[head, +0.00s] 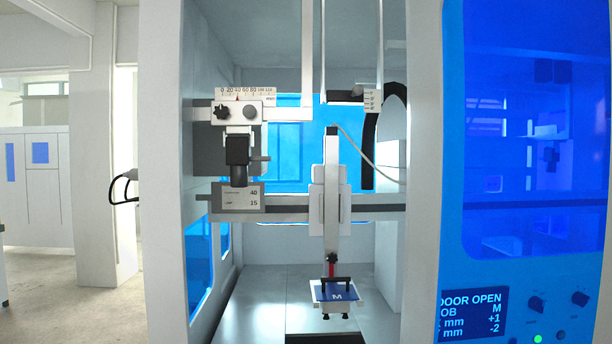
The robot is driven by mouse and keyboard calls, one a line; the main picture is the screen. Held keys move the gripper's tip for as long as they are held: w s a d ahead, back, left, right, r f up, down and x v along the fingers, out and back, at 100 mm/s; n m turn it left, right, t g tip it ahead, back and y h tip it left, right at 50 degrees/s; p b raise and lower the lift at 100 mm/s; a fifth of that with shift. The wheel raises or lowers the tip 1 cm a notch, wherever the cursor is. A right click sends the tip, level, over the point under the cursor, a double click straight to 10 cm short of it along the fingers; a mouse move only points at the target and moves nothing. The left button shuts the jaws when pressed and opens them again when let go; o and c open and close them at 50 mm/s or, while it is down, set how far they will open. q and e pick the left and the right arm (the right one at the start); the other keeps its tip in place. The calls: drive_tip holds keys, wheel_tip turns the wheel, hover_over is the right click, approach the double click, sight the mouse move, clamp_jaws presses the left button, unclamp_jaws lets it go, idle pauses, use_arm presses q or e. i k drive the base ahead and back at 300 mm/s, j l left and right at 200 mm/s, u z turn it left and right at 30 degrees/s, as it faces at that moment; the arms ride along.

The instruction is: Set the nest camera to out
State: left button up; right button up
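A black camera (238,160) hangs lens down from a white carriage (237,112) at the left inside the open machine; I take it to be the nest camera. The carriage has two dark knobs (250,112) and a scale (245,93) marked 0 to 120 above it. The pointer's exact reading is too small to tell. A small plate (241,198) below the camera reads 40 and 15. No "out" marking is legible. Neither of my grippers is in view.
A vertical ram (331,200) carries a blue block marked M (337,292) at centre. A rail (280,207) crosses behind. A second small scale (372,100) is upper right. The blue right panel has a display (473,313) reading DOOR OPEN. A black handle-like loop (124,188) sits at left.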

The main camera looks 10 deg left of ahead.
sight(238, 157)
drive_tip(key=i+j+z, duration=0.1)
drive_tip(key=j+z, duration=0.15)
drive_tip(key=z, duration=0.2)
drive_tip(key=i+j+z, duration=0.1)
drive_tip(key=j+z, duration=0.15)
drive_tip(key=z, duration=0.2)
drive_tip(key=j+z, duration=0.3)
drive_tip(key=z, duration=0.15)
drive_tip(key=j+z, duration=0.3)
drive_tip(key=z, duration=0.15)
